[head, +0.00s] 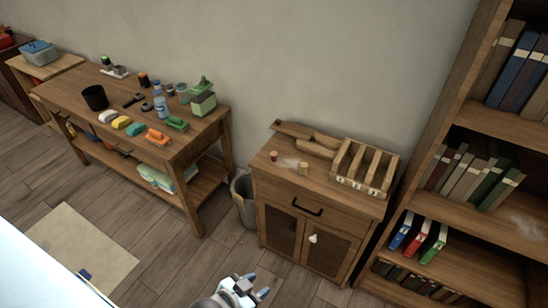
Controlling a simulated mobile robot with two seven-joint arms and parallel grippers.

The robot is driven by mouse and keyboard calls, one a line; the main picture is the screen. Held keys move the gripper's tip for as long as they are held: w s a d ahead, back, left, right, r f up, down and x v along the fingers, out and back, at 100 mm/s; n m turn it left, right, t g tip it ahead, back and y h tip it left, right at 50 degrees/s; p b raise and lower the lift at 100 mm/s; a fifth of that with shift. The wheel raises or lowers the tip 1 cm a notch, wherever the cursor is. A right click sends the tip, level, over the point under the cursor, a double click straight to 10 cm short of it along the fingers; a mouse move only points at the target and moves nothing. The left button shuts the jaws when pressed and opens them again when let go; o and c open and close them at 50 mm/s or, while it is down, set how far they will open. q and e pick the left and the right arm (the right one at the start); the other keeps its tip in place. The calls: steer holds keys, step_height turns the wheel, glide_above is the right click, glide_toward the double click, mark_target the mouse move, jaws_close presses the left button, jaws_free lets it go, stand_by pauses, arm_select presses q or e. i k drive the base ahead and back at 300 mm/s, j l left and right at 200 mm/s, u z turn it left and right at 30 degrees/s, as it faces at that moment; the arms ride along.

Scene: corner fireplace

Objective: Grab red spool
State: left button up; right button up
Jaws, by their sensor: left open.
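A small red spool (273,156) stands upright on the top of the low wooden cabinet (265,183), near its left side. A tan spool (304,168) stands a little to its right on the same top. My left gripper (248,283) is at the bottom of the head view, open and empty, in front of the cabinet and well apart from the red spool. My right gripper is not in view.
A wooden slotted rack (365,170) and wooden boards (305,137) fill the back and right of the cabinet top. A bin (243,197) stands left of the cabinet. A cluttered workbench (75,92) is at left, a bookshelf (470,120) at right.

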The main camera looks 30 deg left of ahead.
mark_target(273, 154)
steer(key=i+j+u, duration=0.75)
steer(key=i, duration=0.15)
steer(key=i+u, duration=0.4)
steer(key=i+j, duration=0.05)
